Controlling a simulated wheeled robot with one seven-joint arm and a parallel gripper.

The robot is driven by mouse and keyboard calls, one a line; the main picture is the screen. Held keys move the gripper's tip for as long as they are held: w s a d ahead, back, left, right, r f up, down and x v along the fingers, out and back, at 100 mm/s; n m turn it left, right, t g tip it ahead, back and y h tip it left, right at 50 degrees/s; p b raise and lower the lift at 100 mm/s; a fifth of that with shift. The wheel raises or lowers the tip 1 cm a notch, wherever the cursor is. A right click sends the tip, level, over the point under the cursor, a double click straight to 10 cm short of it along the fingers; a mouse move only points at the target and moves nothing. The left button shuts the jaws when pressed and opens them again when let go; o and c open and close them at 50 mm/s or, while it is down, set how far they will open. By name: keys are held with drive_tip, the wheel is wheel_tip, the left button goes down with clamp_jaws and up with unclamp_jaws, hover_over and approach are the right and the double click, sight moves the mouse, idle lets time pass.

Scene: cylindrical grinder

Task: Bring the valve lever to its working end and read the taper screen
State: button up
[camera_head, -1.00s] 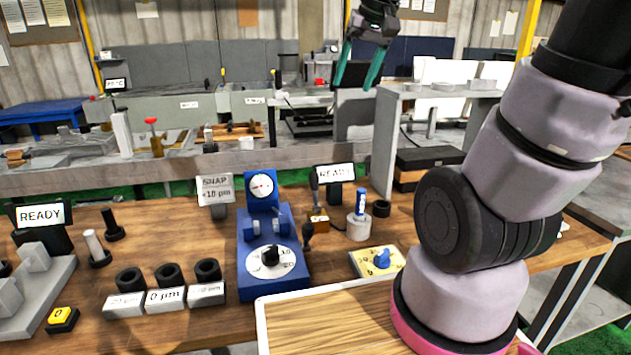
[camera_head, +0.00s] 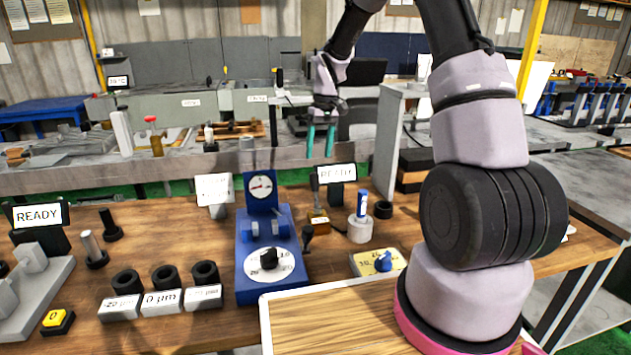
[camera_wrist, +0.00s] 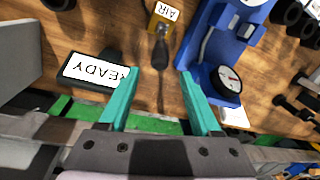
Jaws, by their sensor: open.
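The valve is a small brass block (camera_head: 319,222) on the wooden bench, right of the blue dial fixture. It also shows in the wrist view (camera_wrist: 163,14), labelled AIR. Its dark-handled lever (camera_wrist: 160,54) lies between my fingers' lines in the wrist view; its exact tilt is hard to judge. My gripper (camera_head: 320,152) is open and empty, pointing down, above and behind the valve, apart from it; its teal fingers also show in the wrist view (camera_wrist: 158,80). A screen reading READY (camera_head: 336,174) stands behind the valve. Another READY screen (camera_head: 38,215) stands far left. Neither is marked taper.
The blue fixture (camera_head: 272,285) has a dial gauge and a knob. Several dark rings (camera_head: 165,276) sit front left. A grey upright panel (camera_head: 388,145) stands behind.

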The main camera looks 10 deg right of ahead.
sight(315, 180)
drive_tip(key=f, duration=0.3)
drive_tip(key=a+f, duration=0.1)
drive_tip(key=f, duration=0.6)
drive_tip(key=shift+s+a+f, duration=0.15)
drive_tip(key=shift+s, duration=0.1)
clamp_jaws()
idle(1.0)
